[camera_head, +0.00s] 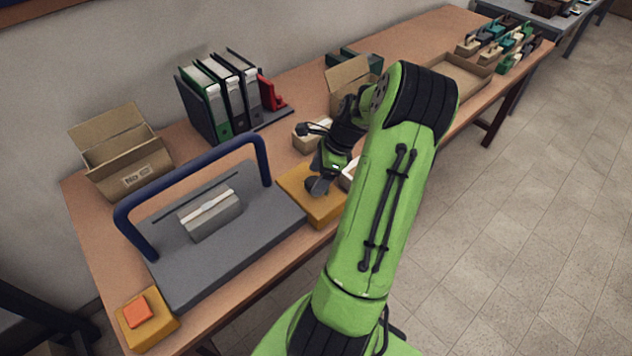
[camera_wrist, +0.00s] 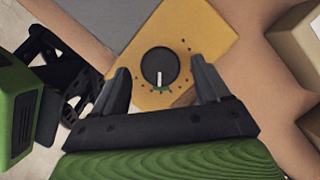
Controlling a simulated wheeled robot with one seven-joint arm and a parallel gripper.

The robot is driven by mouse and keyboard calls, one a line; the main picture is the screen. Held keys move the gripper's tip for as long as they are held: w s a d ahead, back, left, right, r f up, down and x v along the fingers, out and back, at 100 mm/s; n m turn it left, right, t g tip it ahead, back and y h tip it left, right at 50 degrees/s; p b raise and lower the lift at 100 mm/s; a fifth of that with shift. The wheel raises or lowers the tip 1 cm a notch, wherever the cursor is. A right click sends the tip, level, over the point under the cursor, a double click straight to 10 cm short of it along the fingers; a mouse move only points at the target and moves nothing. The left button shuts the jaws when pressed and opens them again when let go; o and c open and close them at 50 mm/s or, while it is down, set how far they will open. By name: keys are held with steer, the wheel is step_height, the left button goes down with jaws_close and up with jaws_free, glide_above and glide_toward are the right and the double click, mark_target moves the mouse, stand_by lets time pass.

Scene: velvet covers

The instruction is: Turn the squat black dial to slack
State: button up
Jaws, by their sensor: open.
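The squat black dial (camera_wrist: 153,62) sits on a yellow box (camera_wrist: 205,30) in the wrist view. A white pointer line on the dial points toward the bottom of that picture, near a small green mark; dots ring the dial. My gripper (camera_wrist: 160,70) is open, with one finger on each side of the dial and a visible gap on both sides. I cannot tell how far above the box the fingertips are. In the head view, the yellow box (camera_head: 299,181) is at the table's front edge below my gripper (camera_head: 318,184), which hides the dial.
Left of the yellow box is a grey plate (camera_head: 180,268) with a blue handle (camera_head: 190,176) and a grey block (camera_head: 212,216). An orange button (camera_head: 137,311) is at the front left. Binders (camera_head: 222,100) and cartons (camera_head: 126,165) stand behind; a small box (camera_head: 308,138) is close by.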

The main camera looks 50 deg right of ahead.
steer(key=shift+w+a+f, duration=0.15)
steer(key=shift+w+f, duration=0.05)
steer(key=shift+f, duration=0.45)
steer(key=c, duration=1)
steer(key=shift+c, duration=0.2)
